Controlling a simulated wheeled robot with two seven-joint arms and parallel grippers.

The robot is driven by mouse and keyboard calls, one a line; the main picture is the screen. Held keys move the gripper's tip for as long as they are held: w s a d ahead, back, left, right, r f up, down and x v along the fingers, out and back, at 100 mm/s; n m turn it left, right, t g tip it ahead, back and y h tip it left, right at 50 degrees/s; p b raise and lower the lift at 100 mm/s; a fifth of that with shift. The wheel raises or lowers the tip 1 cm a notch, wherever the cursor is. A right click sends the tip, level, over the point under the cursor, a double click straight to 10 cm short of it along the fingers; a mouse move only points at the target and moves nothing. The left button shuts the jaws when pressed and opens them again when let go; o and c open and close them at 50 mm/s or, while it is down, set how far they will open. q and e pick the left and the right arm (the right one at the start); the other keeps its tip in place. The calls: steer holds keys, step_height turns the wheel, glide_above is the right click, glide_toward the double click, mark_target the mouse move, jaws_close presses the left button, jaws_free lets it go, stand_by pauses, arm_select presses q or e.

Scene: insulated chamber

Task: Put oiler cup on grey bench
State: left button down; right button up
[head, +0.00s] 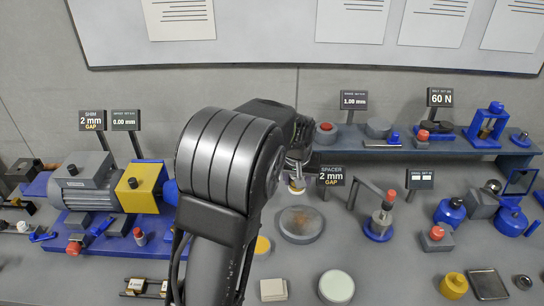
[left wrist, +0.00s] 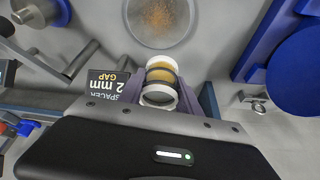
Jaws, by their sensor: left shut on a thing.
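The oiler cup (left wrist: 161,80), a small white-rimmed cylinder with an amber middle and a dark band, is between the fingers of my left gripper (left wrist: 170,97). In the head view the cup (head: 297,187) shows just below my left gripper (head: 298,168), above the work surface and behind a round dish. My left arm hides much of the middle of that view. A raised grey bench (head: 465,153) runs along the back right, with several devices on it. Its edge appears at left in the wrist view (left wrist: 42,98). My right gripper is not in view.
The round dish (head: 301,224) holds brown residue. A "SPACER 2 mm GAP" sign (head: 331,177) stands close right of the cup. A stand with a red knob (head: 380,220) is farther right. A blue-based motor assembly (head: 92,195) is left. Small devices crowd the raised bench.

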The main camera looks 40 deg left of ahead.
arm_select(q)
steer(key=s+d+f+m+h+b, duration=0.1)
steer(key=d+m, duration=0.1)
steer(key=d, duration=0.6)
steer(key=s+d+f+m, duration=0.1)
steer(key=d+f+m, duration=0.1)
steer(key=d, duration=0.6)
steer(key=shift+s+d+f+m+t+h+b, duration=0.2)
steer(key=shift+s+f+m+t+h+b, duration=0.15)
steer(key=shift+m, duration=0.25)
